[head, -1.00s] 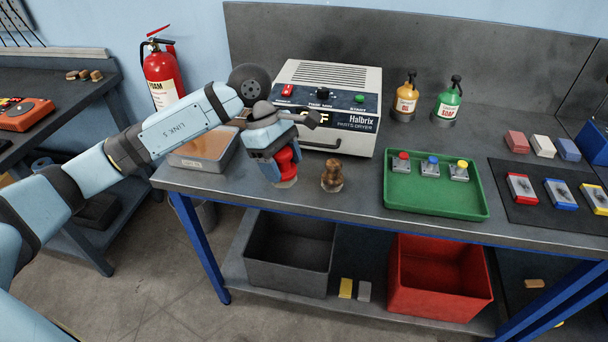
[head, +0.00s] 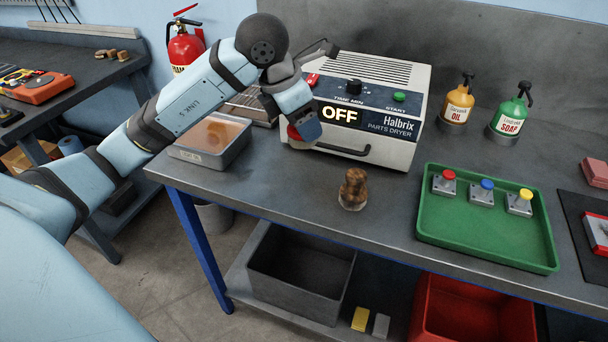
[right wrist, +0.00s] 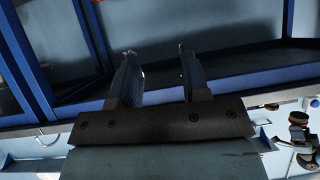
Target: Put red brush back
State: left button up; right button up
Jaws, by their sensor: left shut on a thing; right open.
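The red brush (head: 293,133) is mostly hidden behind my left gripper (head: 304,131), and only a bit of its red handle shows. The gripper is shut on it, in front of the left part of the parts dryer (head: 395,146). Whether the brush touches the bench cannot be told. A brown wooden brush (head: 353,188) stands upright on the bench (head: 290,205), to the right and nearer. My right gripper (right wrist: 156,56) shows in the right wrist view, open and empty, with blue bench framing beyond it.
A grey tray with orange liquid (head: 233,158) sits at the bench's left end, close to the left arm. A green tray (head: 430,235) holds several button switches. Oil (head: 456,106) and soap (head: 510,122) bottles stand at the back. Bare bench surrounds the brown brush.

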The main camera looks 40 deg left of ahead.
pick_arm(q)
notch_tip(320, 180, down, 8)
jog(key=shift+r+b, duration=0.1)
jog(key=shift+b, duration=0.3)
notch_tip(320, 180, down, 4)
jog(key=shift+f+b, duration=0.2)
jog(key=shift+b, duration=0.1)
jog(key=shift+w+f, duration=0.1)
pick_arm(e)
jog(key=shift+w+a+f, duration=0.1)
jog(key=shift+w, duration=0.15)
pick_arm(q)
jog(key=shift+f, duration=0.1)
pick_arm(e)
jog(key=shift+f, duration=0.1)
pick_arm(q)
jog(key=o, duration=0.9)
jog(key=shift+o, duration=0.2)
